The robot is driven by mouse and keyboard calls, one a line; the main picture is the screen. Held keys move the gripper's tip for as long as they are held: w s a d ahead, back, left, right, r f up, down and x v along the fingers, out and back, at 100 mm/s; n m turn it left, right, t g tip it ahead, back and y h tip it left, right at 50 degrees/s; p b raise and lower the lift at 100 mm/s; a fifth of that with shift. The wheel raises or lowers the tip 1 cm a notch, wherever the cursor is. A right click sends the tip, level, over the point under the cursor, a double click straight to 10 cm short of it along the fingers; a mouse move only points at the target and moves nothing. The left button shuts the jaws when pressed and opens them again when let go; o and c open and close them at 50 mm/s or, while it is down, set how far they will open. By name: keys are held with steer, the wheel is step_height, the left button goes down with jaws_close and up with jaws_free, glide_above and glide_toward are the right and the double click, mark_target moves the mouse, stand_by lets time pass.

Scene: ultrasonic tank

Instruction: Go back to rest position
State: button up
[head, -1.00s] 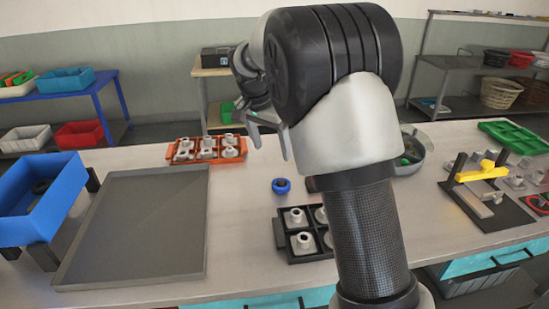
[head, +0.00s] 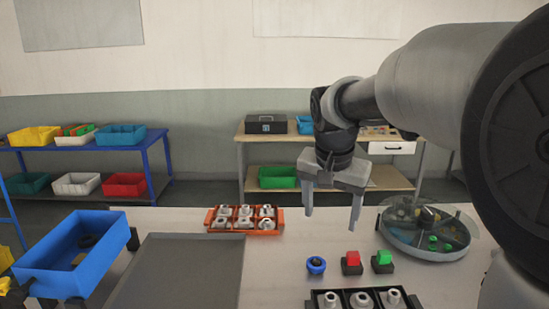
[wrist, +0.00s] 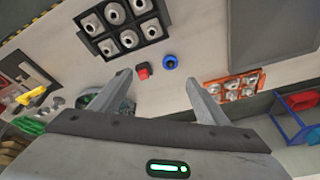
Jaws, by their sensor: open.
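My gripper (head: 333,210) is open and empty in the head view, raised above the back of the table with its fingers pointing down. In the wrist view my gripper (wrist: 165,95) shows two fingers spread wide with nothing between them. Beyond them lie a blue knob (wrist: 169,62) and a red button (wrist: 143,71). In the head view the blue knob (head: 316,265), red button (head: 352,262) and green button (head: 383,260) stand on the table below and in front of the gripper. No finger touches anything.
An orange tray (head: 282,222) of grey parts, a round tank (head: 456,251) with a clear lid, a black tray (head: 310,303) of parts, a grey flat tray (head: 241,262) and a blue bin (head: 42,281) stand on the table. Shelves stand behind. Bare table lies between the orange tray and tank.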

steer(key=s+r+n+t+p, duration=0.1)
steer(key=s+n+p, duration=0.1)
steer(key=s, duration=0.9)
steer(key=s+d+r+n+t+y+p, duration=0.1)
steer(key=s+n, duration=0.3)
steer(key=s, duration=0.7)
steer(key=shift+r+p, duration=0.7)
steer(key=shift+p, duration=0.2)
steer(key=shift+s+d, duration=0.15)
steer(key=shift+d, duration=0.05)
